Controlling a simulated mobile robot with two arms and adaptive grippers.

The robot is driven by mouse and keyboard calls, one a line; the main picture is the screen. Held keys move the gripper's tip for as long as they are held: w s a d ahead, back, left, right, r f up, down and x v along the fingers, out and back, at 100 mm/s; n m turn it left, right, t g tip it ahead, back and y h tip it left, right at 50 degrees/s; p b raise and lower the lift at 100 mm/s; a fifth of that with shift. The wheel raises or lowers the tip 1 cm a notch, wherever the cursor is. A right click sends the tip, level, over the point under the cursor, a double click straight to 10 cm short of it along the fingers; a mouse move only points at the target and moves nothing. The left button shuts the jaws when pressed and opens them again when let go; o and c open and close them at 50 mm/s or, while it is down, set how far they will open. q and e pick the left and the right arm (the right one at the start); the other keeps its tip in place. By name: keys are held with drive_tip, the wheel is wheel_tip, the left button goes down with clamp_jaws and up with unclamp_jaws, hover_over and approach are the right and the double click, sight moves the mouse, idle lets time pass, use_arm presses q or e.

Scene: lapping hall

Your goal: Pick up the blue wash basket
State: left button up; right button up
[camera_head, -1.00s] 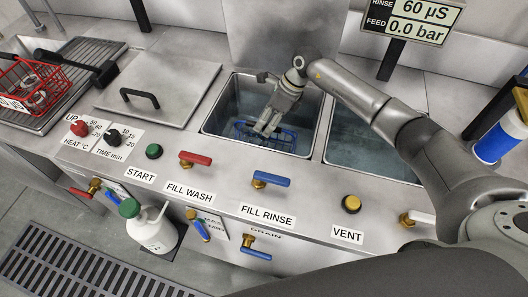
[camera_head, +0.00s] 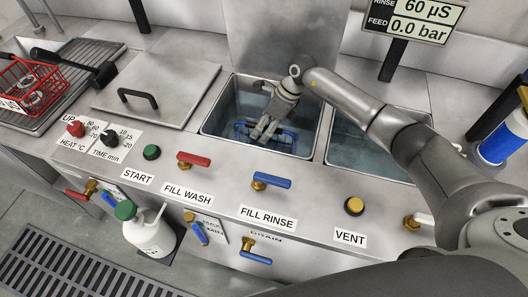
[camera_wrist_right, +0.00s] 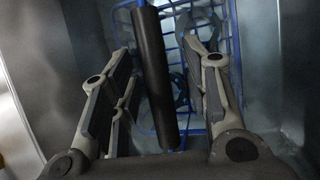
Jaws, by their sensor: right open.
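The blue wash basket (camera_head: 284,138) sits low in the left open sink basin, partly hidden by my right gripper in the head view. In the right wrist view its blue wire frame (camera_wrist_right: 222,48) and its dark bar handle (camera_wrist_right: 155,75) show. My right gripper (camera_head: 259,138) is open and reaches down into the basin over the basket. In the wrist view its fingers (camera_wrist_right: 165,75) stand on either side of the dark handle, with a gap to each side. Grey ring-like parts show inside the basket. My left gripper is not in view.
The steel basin walls (camera_head: 212,118) close in around my gripper. A second basin (camera_head: 365,150) lies to the right. A closed lid (camera_head: 175,85) with a black handle is to the left. A red basket (camera_head: 30,85) stands on the ribbed drainer. Valve levers line the front.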

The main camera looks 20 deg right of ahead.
clamp_jaws()
idle(0.3)
drive_tip(key=shift+r, duration=0.1)
